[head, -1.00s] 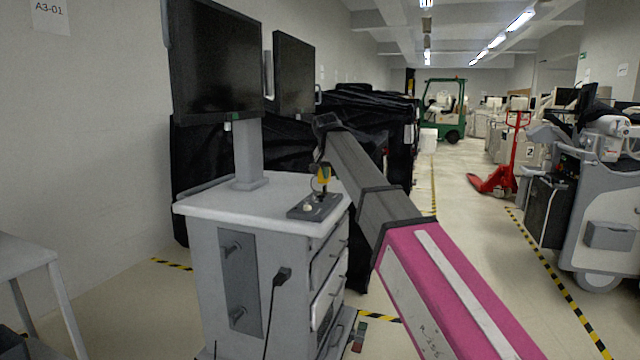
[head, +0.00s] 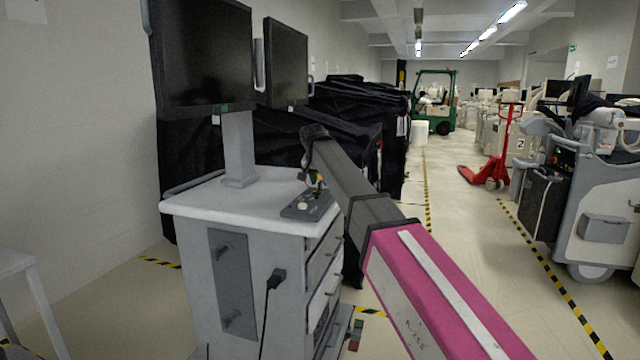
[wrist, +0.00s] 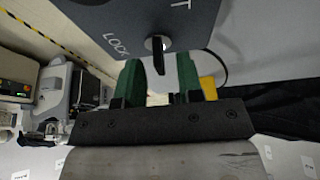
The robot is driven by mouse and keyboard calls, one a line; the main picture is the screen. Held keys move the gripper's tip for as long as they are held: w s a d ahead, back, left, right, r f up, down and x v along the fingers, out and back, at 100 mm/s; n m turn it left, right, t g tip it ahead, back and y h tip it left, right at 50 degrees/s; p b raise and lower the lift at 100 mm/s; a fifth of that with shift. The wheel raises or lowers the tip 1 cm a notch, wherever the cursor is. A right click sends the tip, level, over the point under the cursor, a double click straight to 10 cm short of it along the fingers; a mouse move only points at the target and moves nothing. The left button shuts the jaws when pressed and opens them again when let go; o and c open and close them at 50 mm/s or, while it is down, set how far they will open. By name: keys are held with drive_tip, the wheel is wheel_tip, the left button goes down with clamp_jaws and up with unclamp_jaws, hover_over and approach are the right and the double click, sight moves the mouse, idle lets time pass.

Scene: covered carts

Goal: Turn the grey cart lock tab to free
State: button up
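The cart (head: 240,205) is light grey with a monitor post on top. A dark grey lock panel (head: 292,211) lies on its top at the right edge. The panel fills the upper part of the wrist view (wrist: 125,15), with the word LOCK left of a small dark tab (wrist: 157,46). My gripper (head: 317,182) is over the panel's far end, small and partly hidden by my arm in the head view. In the wrist view its two green fingers (wrist: 160,75) are open, one on each side of the tab's line. I cannot tell whether they touch the tab.
Two black monitors (head: 205,55) stand over the cart's left and back. Black-covered carts (head: 350,100) are close behind. A black cable (head: 268,300) hangs down the cart's front. The aisle (head: 450,230) at right is open, with a red pallet jack (head: 490,172) farther back.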

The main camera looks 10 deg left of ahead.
drive_tip(key=shift+w+f, duration=0.2)
drive_tip(key=shift+f, duration=0.4)
clamp_jaws()
